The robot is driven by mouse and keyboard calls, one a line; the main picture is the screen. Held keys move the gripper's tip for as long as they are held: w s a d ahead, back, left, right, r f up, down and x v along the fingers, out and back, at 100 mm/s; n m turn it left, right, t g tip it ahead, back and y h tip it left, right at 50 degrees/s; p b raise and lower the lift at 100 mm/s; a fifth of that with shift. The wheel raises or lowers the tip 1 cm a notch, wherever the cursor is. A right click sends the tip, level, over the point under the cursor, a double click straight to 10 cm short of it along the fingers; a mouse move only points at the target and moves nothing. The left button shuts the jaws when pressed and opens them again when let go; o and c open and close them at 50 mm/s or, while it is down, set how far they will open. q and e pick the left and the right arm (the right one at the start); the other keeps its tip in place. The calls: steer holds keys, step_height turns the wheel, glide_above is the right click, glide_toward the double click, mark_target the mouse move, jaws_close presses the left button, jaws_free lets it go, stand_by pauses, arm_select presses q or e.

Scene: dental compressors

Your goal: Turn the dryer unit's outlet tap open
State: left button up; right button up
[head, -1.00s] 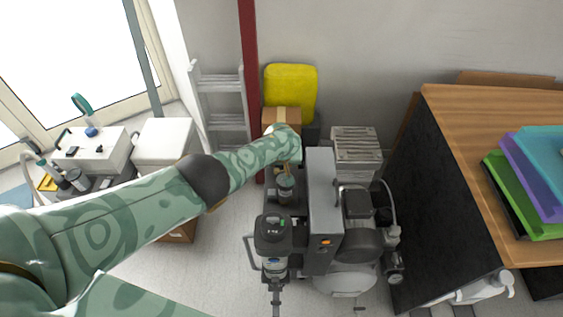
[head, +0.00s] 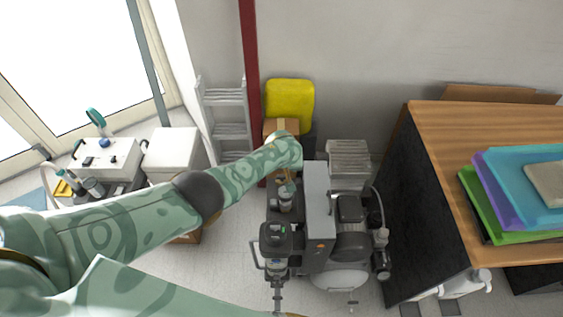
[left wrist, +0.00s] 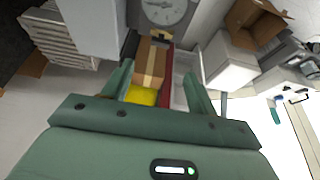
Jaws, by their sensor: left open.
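The compressor and dryer assembly stands on the floor in the head view, with a tall grey cabinet (head: 318,200), a black motor (head: 350,245) and dark filter canisters (head: 275,248) on its left side. I cannot make out the outlet tap in either view. My left arm reaches in from the left, and its hand end is above the back left of the assembly, hiding part of it. In the left wrist view my left gripper (left wrist: 158,72) is open with nothing between its fingers. My right gripper is not seen.
A wooden-topped bench (head: 440,150) with coloured trays (head: 520,180) stands to the right. A cardboard box (head: 281,130), yellow container (head: 290,100), grey ladder (head: 225,125) and slatted crate (head: 348,160) are behind. A white cabinet (head: 172,150) is at left.

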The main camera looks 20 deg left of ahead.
arm_select(q)
steer(key=p+v, duration=0.3)
steer(key=v, duration=0.1)
steer(key=shift+s+r, duration=0.15)
steer(key=shift+r, duration=0.1)
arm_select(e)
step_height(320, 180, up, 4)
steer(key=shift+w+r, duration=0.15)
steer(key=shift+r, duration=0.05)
